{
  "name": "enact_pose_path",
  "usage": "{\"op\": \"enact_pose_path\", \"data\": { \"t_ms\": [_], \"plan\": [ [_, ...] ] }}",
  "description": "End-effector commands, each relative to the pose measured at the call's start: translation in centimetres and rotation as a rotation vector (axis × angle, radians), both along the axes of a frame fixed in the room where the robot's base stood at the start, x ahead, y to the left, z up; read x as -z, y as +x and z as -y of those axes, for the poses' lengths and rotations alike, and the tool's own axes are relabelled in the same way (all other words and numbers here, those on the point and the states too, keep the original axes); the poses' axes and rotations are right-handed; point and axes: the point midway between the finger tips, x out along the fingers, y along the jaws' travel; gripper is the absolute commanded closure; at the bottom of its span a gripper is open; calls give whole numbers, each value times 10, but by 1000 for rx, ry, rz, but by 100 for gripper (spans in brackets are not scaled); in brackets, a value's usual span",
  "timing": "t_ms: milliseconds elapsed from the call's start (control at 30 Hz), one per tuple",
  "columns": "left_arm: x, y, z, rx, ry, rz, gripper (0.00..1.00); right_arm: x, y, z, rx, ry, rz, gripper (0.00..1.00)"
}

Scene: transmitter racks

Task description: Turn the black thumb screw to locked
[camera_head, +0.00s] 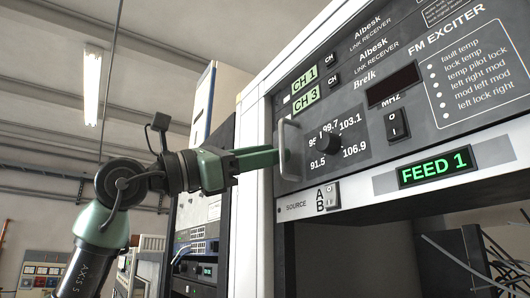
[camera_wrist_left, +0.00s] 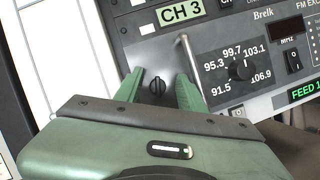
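The black thumb screw (camera_wrist_left: 157,86) shows in the left wrist view on the grey panel, left of the silver handle. Its slot or grip line looks close to upright in the picture. My left gripper (camera_wrist_left: 160,75) is open, with one green finger on each side of the screw and visible gaps to it. In the head view my left gripper (camera_head: 282,157) reaches the panel's left edge beside the handle (camera_head: 289,150), and the screw is hidden there. My right gripper is in neither view.
The silver handle stands out close to the right finger. Right of it are a black frequency knob (camera_head: 328,144), a rocker switch (camera_head: 397,124) and a green FEED 1 display (camera_head: 436,166). A white cabinet edge (camera_head: 251,180) lies on the left. Loose cables (camera_head: 475,268) hang lower right.

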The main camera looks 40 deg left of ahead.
Motion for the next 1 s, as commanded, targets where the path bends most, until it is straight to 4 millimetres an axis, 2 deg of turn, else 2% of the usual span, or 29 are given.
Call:
{"op": "enact_pose_path", "data": {
  "t_ms": [367, 700, 1000],
  "plan": [
    [1, -6, -4, -1, -4, 6, 59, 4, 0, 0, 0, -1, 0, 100],
    [22, -48, -32, -1, -2, 5, 59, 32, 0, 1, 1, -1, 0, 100],
    [26, -62, -41, 0, -1, 2, 59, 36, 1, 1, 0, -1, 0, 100]
  ]
}}
